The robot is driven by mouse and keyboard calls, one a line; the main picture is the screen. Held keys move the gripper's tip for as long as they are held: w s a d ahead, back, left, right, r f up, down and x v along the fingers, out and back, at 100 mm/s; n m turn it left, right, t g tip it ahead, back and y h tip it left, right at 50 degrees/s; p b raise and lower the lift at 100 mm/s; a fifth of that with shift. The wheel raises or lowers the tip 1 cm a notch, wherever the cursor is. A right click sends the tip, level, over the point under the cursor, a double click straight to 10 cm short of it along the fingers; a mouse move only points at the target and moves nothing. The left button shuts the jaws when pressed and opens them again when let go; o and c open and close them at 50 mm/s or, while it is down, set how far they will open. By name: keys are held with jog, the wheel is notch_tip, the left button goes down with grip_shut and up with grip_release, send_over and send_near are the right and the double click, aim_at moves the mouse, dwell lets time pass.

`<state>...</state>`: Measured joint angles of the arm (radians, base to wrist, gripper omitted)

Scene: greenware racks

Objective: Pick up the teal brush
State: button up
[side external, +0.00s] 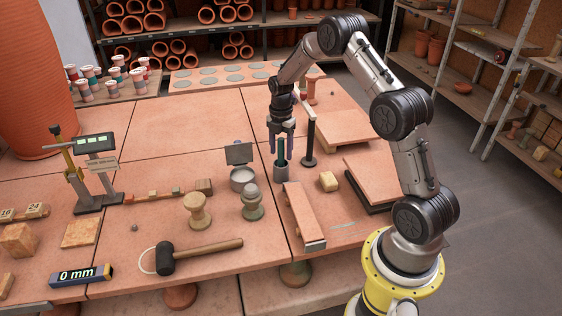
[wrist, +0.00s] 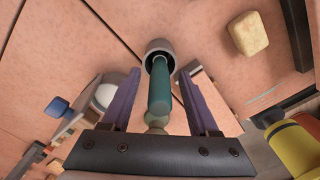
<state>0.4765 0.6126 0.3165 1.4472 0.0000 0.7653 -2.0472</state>
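The teal brush (wrist: 160,90) stands in a small grey cup (wrist: 159,49), seen from above in the wrist view. In the side view the brush (side external: 281,157) stands roughly upright in the cup (side external: 281,173). My gripper (side external: 281,148) points down over the cup, with one finger on each side of the brush. In the wrist view the fingers of my gripper (wrist: 162,100) are apart, with a visible gap between each finger and the brush. The brush's lower end is hidden in the cup.
A dark post (side external: 309,140) on a round base stands close behind, to the right. A round grey container (side external: 242,178) is left of the cup. A tilted board (side external: 302,213) and a yellow sponge-like block (side external: 328,181) lie in front. A mallet (side external: 200,253) lies further forward.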

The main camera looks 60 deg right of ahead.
grip_shut()
